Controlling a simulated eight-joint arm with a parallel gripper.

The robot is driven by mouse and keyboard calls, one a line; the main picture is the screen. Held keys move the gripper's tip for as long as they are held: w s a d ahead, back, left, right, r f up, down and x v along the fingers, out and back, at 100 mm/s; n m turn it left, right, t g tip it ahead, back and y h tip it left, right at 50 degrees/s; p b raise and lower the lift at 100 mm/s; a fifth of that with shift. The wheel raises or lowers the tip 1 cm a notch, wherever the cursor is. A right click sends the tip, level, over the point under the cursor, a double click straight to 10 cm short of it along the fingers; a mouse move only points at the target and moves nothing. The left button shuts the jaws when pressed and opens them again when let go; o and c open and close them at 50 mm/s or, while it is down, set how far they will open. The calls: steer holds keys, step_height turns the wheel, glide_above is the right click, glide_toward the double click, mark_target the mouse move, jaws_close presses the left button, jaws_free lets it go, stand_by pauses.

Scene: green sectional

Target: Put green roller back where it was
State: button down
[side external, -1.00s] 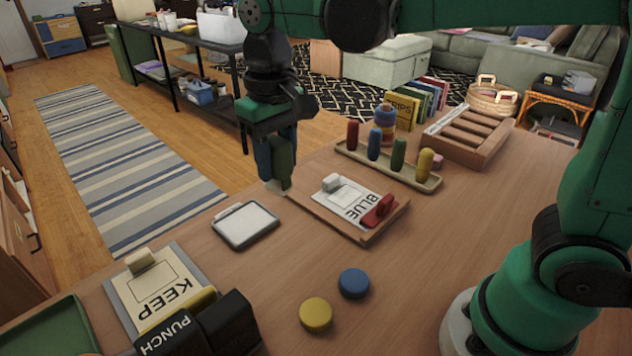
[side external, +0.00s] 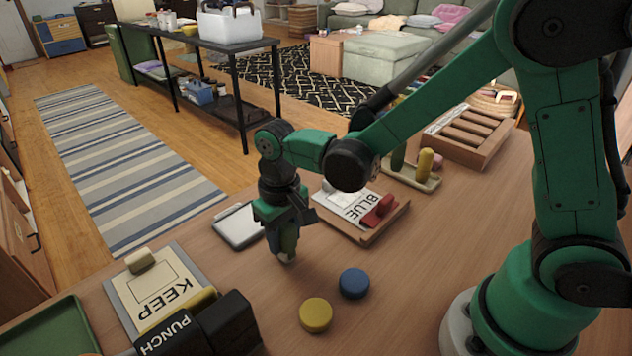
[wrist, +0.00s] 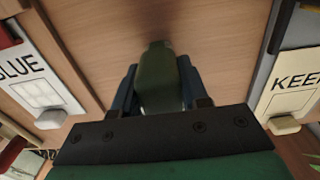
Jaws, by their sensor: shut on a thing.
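My gripper (side external: 284,238) is shut on a green roller (wrist: 157,78), which hangs between the two dark blue fingers in the wrist view. The roller's lower end also shows in the side view (side external: 287,246), low over the bare table; I cannot tell whether it touches. Another green upright piece (side external: 398,159) stands in the pale tray (side external: 428,186) beside a yellow one (side external: 426,161). My arm hides the tray's left part.
The BLUE card board (side external: 362,229) with its red stamp lies behind right, a grey-framed pad (side external: 238,226) behind left. The KEEP board (side external: 165,290) and black PUNCH (side external: 205,325) are at left. Yellow (side external: 316,314) and blue (side external: 354,283) discs lie in front. A slotted wooden rack (side external: 466,140) stands back right.

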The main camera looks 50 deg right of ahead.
steer(key=shift+c, duration=2.3)
jaws_free()
steer(key=shift+f, duration=0.1)
step_height(320, 180, up, 12)
steer(key=shift+f, duration=0.1)
steer(key=shift+s+d+r, duration=0.1)
steer(key=shift+r, duration=0.15)
steer(key=s+d+f+t, duration=0.1)
steer(key=s+d+t, duration=0.4)
steer(key=d+t, duration=0.2)
steer(key=shift+s+d+f, duration=0.2)
steer(key=shift+d+f, duration=0.1)
steer(key=shift+d, duration=0.1)
